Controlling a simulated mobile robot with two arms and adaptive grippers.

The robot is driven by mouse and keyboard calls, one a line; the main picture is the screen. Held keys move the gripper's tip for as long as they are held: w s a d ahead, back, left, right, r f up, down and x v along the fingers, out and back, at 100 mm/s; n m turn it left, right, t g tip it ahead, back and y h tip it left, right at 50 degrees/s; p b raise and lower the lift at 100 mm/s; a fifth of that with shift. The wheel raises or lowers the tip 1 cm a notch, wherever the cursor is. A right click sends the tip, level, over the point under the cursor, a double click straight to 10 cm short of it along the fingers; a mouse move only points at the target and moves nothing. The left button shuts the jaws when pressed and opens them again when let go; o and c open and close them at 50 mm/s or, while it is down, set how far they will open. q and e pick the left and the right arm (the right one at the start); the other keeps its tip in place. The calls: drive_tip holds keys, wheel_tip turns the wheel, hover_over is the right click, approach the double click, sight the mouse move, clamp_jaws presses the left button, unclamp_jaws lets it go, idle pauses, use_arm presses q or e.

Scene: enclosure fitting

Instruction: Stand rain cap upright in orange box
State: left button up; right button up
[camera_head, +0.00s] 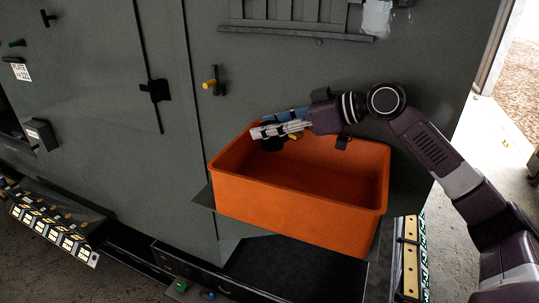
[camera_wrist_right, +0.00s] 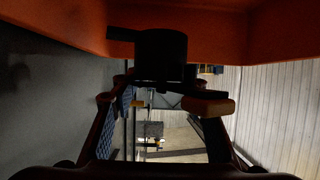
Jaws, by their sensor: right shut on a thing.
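The orange box (camera_head: 300,214) stands open on a dark shelf against the grey cabinet. My right gripper (camera_head: 272,132) reaches in from the right over the box's far left part. It is shut on the dark rain cap (camera_head: 272,145), which hangs just below the fingers, at about the height of the far rim. In the right wrist view the cap (camera_wrist_right: 162,55) is a black, short cylinder with a narrow arm to the left, between the fingertips (camera_wrist_right: 165,100). The orange wall (camera_wrist_right: 70,22) shows behind it. Whether the cap touches the box cannot be told. My left gripper is out of view.
The right part of the box floor (camera_head: 330,186) looks empty. An open drawer (camera_head: 290,268) lies below the box. A parts rack (camera_head: 55,230) stands at left.

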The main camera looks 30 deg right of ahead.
wheel_tip(320, 180, down, 4)
drive_tip(key=shift+s+r, duration=0.1)
wheel_tip(320, 180, down, 4)
drive_tip(key=shift+r+p, duration=0.2)
drive_tip(key=shift+p, duration=0.35)
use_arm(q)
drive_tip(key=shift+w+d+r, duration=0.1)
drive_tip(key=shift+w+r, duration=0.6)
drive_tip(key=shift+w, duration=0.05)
use_arm(e)
drive_tip(key=shift+f, duration=0.25)
drive_tip(key=o, duration=1.4)
drive_tip(key=shift+f, duration=0.15)
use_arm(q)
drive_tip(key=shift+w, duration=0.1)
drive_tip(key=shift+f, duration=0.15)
use_arm(e)
drive_tip(key=shift+s, duration=0.1)
